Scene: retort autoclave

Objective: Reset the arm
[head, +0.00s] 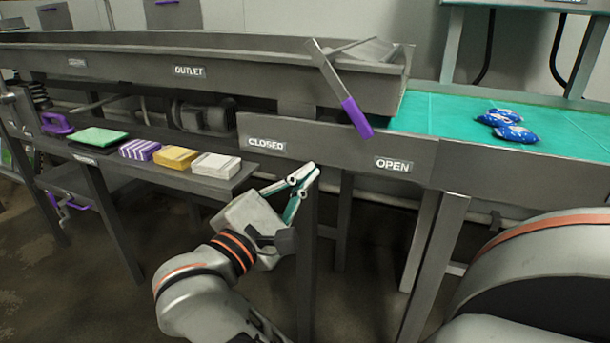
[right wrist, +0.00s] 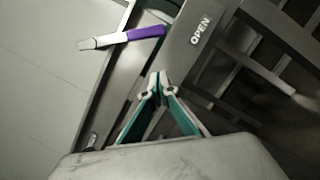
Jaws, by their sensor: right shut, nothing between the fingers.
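My right gripper (head: 303,178) is shut and empty in the head view, in front of the grey conveyor frame and below the CLOSED label (head: 266,145). Its closed fingertips also show in the right wrist view (right wrist: 158,85), apart from the frame behind. A lever with a purple handle (head: 357,118) leans down to the right between the CLOSED and OPEN (head: 394,164) labels. The purple handle also shows in the right wrist view (right wrist: 146,33). My left gripper is not in view.
Blue packets (head: 514,131) lie on the green belt (head: 452,112) at right. A shelf (head: 236,183) at left bears a green item (head: 98,136) and purple, yellow and white stacks. Table legs stand near my right gripper.

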